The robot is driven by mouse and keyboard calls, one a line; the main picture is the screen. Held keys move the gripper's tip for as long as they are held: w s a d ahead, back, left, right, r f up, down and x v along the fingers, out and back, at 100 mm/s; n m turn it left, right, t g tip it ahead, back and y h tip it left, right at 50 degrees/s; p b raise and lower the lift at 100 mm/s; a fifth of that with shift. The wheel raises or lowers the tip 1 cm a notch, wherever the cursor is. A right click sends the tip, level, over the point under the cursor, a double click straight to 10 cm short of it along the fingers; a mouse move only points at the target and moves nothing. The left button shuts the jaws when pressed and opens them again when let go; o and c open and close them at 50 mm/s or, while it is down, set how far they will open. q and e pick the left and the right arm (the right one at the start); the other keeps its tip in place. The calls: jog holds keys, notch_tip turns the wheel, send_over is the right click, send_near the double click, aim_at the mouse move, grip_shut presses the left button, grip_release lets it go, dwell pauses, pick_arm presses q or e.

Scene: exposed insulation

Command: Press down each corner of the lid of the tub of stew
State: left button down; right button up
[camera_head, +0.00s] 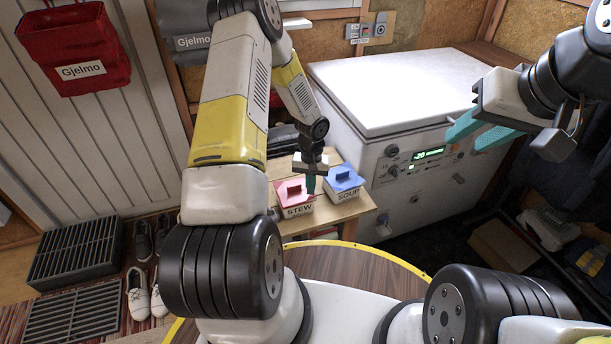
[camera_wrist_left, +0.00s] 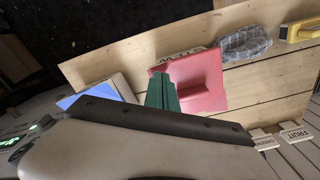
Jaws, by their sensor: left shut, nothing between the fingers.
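The tub of stew (camera_head: 298,211) stands upright on a small wooden table, with its red lid (camera_head: 289,192) and raised red handle on top. In the left wrist view the red lid (camera_wrist_left: 203,82) lies beside the green fingertips. My left gripper (camera_head: 311,187) is shut and empty, pointing down at the lid's right edge near a corner. I cannot tell whether the tips touch the lid. The fingers hide part of that edge; they also show in the left wrist view (camera_wrist_left: 161,90). My right gripper (camera_head: 481,131) is open and empty, raised in front of the white freezer.
A soup tub with a blue lid (camera_head: 343,178) stands close to the right of the stew. The wooden table (camera_head: 345,210) has a bare front strip. A white chest freezer (camera_head: 400,90) stands behind right.

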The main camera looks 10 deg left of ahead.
pick_arm(q)
jog(key=shift+f, duration=0.8)
dwell(0.5)
jog(key=shift+r, duration=3)
